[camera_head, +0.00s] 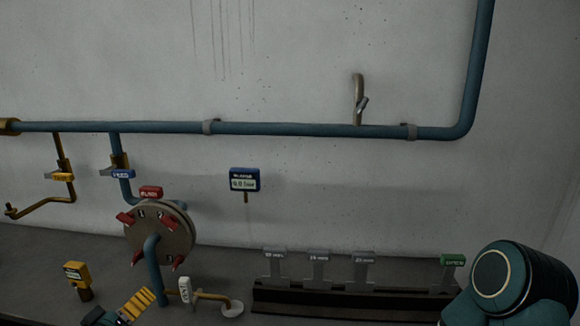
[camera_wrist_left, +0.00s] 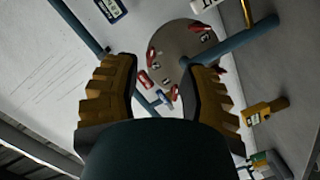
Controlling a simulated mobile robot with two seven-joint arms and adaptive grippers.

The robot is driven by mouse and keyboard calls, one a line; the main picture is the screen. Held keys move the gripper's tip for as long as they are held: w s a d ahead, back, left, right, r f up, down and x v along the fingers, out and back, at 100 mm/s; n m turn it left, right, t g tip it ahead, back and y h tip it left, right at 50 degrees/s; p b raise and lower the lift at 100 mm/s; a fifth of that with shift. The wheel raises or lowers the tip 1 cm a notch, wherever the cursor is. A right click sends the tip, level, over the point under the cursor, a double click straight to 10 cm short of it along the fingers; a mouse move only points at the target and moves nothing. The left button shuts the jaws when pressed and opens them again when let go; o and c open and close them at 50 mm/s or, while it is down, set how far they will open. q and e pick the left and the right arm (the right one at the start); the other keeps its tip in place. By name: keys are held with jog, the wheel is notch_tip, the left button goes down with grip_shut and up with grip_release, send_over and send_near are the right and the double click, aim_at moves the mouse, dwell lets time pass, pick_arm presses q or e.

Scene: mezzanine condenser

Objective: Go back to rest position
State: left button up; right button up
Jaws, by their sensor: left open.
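My left gripper (camera_head: 133,306) shows at the bottom left of the head view, low in front of the round valve disc (camera_head: 175,218). In the left wrist view my left gripper (camera_wrist_left: 160,80) has its two yellow ridged fingers apart with nothing between them. Beyond the fingers is the disc (camera_wrist_left: 184,40) with red handles and number tags. My right gripper is out of view. A rounded teal link of my own arm (camera_head: 510,282) shows at the bottom right of the head view.
A blue pipe (camera_head: 290,129) runs along the wall, with a gauge display (camera_head: 244,180) below it. A dark rack (camera_head: 340,302) with grey tags and a green tag (camera_head: 453,260) stands at the lower right. A yellow tagged post (camera_head: 77,274) and a white tagged valve (camera_head: 186,290) flank my left gripper.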

pick_arm(q)
jog(key=s+d+f+m+g+h, duration=0.35)
jog(key=d+f+g, duration=0.35)
jog(key=d+f, duration=1.05)
jog(key=s+d+f+m+g+y, duration=0.1)
jog(key=s+d+f+g, duration=0.2)
jog(key=s, duration=0.3)
jog(key=s+d+f+m+g+y, duration=0.1)
jog(key=s+d+f+g+y, duration=0.1)
jog(key=s+f, duration=0.4)
jog(key=shift+s+d+f+g, duration=0.2)
jog(key=shift+s+d+g, duration=0.3)
jog(key=shift+g, duration=0.7)
jog(key=shift+m, duration=0.25)
